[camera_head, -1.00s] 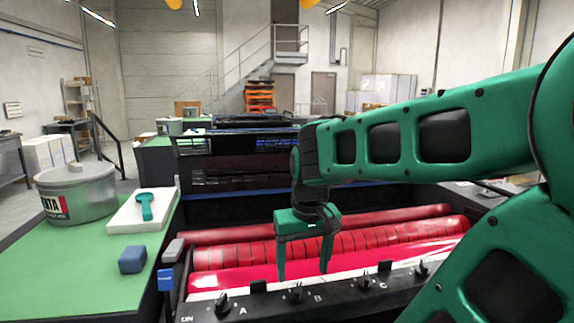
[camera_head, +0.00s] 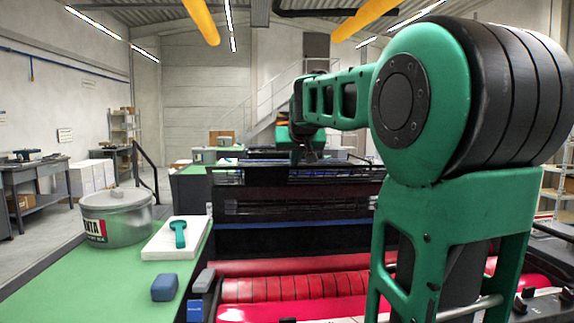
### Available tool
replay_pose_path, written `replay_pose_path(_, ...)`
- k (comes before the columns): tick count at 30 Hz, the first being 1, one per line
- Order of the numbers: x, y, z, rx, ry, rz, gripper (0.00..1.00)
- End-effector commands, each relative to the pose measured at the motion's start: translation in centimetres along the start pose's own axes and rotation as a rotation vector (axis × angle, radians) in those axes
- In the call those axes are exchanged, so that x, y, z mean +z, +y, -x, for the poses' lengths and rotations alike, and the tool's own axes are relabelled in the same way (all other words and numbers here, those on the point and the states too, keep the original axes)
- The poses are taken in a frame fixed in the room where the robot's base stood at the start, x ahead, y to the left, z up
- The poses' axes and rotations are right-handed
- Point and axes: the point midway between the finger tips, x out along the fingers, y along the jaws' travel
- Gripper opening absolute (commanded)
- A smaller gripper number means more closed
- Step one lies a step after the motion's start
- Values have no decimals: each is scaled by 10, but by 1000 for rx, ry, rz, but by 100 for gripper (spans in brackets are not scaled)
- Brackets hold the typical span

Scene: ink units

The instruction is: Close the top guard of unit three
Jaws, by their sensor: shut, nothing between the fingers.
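The top guard (camera_head: 262,195), a dark, see-through panel, stands raised behind the red rollers (camera_head: 295,288) of the nearest ink unit. The rollers lie uncovered. No unit number can be read. My arm reaches forward, and my gripper (camera_head: 287,138) is small and far off, near the guard's upper edge. It looks above or beyond that edge, and I cannot tell whether it touches. Its fingers are hard to make out against the dark parts behind; it is shut and holds nothing. My arm hides the right part of the guard and rollers.
A green side bench (camera_head: 112,270) on the left holds a round grey ink tin (camera_head: 117,218), a white slab (camera_head: 176,240) with a teal-handled tool (camera_head: 179,233), and a blue block (camera_head: 164,288). More machine units stand behind the guard. Open floor lies far left.

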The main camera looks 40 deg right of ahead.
Motion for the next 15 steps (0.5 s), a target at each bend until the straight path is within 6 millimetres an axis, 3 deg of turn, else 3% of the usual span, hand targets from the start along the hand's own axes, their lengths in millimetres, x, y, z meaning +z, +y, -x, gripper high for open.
replay_pose_path(1, -25, -1, -2, -3, 48, -7, 0)
replay_pose_path(3, -49, -4, -2, -10, 99, -12, 0)
replay_pose_path(6, -67, -6, -3, -15, 136, -16, 0)
replay_pose_path(11, -72, -6, -13, -17, 143, -17, 0)
replay_pose_path(15, -74, -7, -35, -16, 141, -17, 0)
